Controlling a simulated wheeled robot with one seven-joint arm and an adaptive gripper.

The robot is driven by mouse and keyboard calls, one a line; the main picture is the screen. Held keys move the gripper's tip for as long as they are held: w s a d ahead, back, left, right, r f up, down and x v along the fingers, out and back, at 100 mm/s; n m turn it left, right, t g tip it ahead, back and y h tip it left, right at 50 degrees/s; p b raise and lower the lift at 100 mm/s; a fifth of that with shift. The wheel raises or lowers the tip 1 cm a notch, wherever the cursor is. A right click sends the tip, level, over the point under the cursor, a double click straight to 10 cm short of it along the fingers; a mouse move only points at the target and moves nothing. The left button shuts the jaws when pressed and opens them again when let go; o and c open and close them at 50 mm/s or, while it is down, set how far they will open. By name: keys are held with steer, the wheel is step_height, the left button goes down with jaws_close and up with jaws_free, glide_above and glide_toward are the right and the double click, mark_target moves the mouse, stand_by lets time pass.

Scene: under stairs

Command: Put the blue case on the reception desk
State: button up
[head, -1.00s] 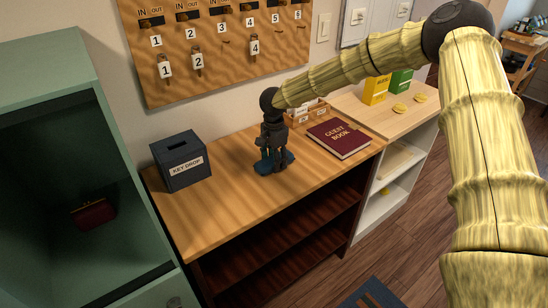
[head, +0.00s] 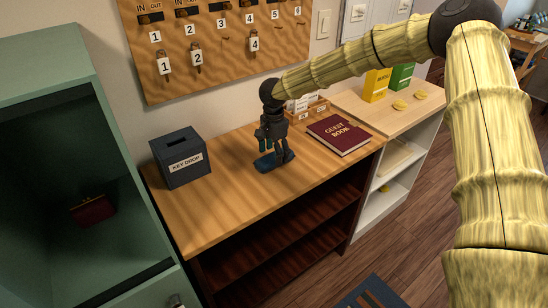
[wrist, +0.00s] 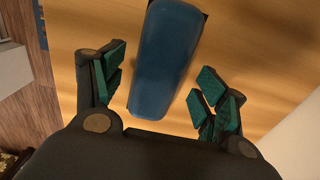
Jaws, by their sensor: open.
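The blue case (head: 268,162) lies on the wooden top of the reception desk (head: 215,217), between the key drop box and the guest book. In the wrist view the blue case (wrist: 166,60) is a long rounded blue shape flat on the wood, between and beyond my fingers. My gripper (head: 276,156) is above the case, pointing down, and hides part of it in the head view. In the wrist view my gripper (wrist: 158,92) is open, with teal finger pads apart on both sides and clear of the case.
A dark key drop box (head: 179,158) stands left of the case. A red guest book (head: 338,134) and a small wooden card holder (head: 308,109) are to the right. A green cabinet (head: 50,60) holding a dark red purse (head: 92,209) is at left. The desk front is clear.

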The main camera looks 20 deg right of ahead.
mark_target(274, 155)
step_height(274, 155, up, 10)
steer(key=b, duration=0.2)
steer(key=shift+r, duration=0.2)
